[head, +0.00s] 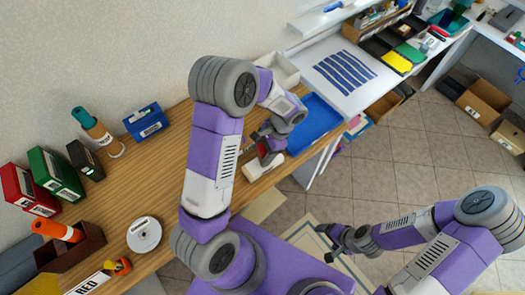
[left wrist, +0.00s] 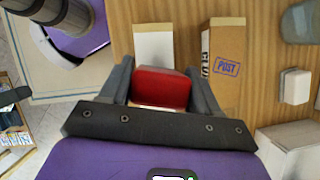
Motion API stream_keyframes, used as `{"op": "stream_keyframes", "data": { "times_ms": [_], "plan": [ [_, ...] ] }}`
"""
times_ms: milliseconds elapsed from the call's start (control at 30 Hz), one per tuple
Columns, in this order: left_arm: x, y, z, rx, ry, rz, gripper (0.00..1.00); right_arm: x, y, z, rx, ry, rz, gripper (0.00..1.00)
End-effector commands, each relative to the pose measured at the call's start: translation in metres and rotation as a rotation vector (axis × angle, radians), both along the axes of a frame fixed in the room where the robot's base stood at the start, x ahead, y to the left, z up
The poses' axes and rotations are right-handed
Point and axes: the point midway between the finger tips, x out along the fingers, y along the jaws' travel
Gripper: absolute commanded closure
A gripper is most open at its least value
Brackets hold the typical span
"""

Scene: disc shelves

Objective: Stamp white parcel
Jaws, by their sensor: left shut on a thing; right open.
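My left gripper (head: 268,149) is shut on a red stamp (left wrist: 162,88), which fills the space between its fingers in the left wrist view. The white parcel (left wrist: 153,44) lies flat on the wooden table just beyond the stamp in that view. In the head view the white parcel (head: 257,170) is partly covered by the gripper. I cannot tell whether the stamp touches it. A brown parcel (left wrist: 226,65) with a blue "POST" mark lies beside the white one; my arm hides it in the head view. My right gripper (head: 334,240) is open and empty, over the floor.
A blue tray (head: 318,118) and a white box (head: 284,70) stand beyond the left gripper. A small white block (left wrist: 295,86) lies near the brown parcel. Binders (head: 55,173), a bottle (head: 98,133) and a disc roll (head: 144,234) occupy the table's left part.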

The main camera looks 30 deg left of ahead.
Motion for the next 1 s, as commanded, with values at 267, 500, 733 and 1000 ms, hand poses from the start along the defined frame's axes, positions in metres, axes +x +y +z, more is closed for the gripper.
{"op": "stream_keyframes", "data": {
  "times_ms": [267, 500, 733, 1000],
  "plan": [
    [0.000, 0.000, -0.003, 0.000, 0.000, 0.000, 0.58, 0.000, 0.000, -0.002, 0.000, 0.000, 0.000, 0.15],
    [0.000, 0.000, -0.006, 0.000, 0.000, 0.000, 0.58, 0.000, 0.000, -0.004, 0.000, 0.000, 0.000, 0.15],
    [0.000, 0.000, -0.009, 0.000, 0.000, 0.000, 0.58, 0.000, 0.000, -0.006, 0.000, 0.000, 0.000, 0.15],
    [0.000, 0.000, -0.010, 0.000, 0.000, 0.000, 0.58, 0.000, 0.000, -0.007, 0.000, 0.000, 0.000, 0.15]
  ]
}}
